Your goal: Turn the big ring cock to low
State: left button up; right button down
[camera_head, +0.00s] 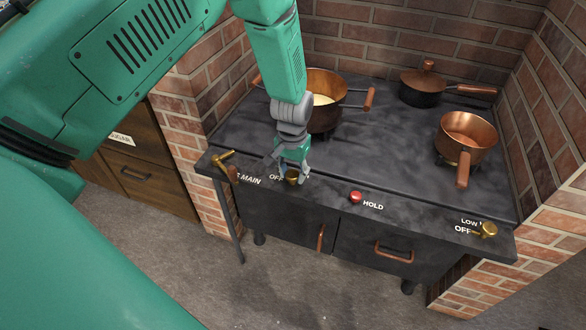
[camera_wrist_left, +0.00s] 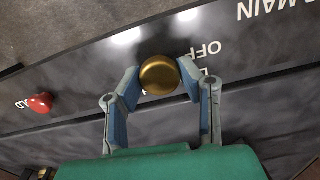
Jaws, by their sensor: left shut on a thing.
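A round brass ring cock (camera_head: 292,176) sits on the front edge of the black stove, just right of an OFF label and in front of the big copper pot (camera_head: 324,84). My left gripper (camera_head: 291,165) comes down over it from above. In the left wrist view the brass knob (camera_wrist_left: 160,75) lies between the fingertips of my left gripper (camera_wrist_left: 161,80), which are shut on it. The label beside the knob is partly covered by a finger, so the knob's exact setting cannot be read. My right gripper is not in view.
A brass MAIN lever (camera_head: 224,158) is left of the gripper. A red HOLD button (camera_head: 355,197) is to the right, and another brass cock (camera_head: 487,229) with LOW and OFF labels is farther right. A copper saucepan (camera_head: 468,132) and lidded pan (camera_head: 424,86) stand on the stove.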

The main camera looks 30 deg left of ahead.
aim_at(293, 173)
pick_arm(q)
jog(key=o, duration=1.2)
jog(key=shift+c, duration=0.2)
jog(key=shift+r, duration=0.1)
notch_tip(293, 173, up, 12)
jog(key=shift+f, duration=0.2)
jog(key=s+d+f+m, duration=0.1)
jog(key=s+f, duration=1.4)
jog(key=s+d+f, duration=0.1)
jog(key=s, duration=0.6)
jog(key=s+d+f+m, duration=0.1)
jog(key=s, duration=0.6)
jog(key=shift+s+d+f+t, duration=0.25)
jog(key=shift+s+f+t, duration=0.05)
jog(key=shift+s+f, duration=0.1)
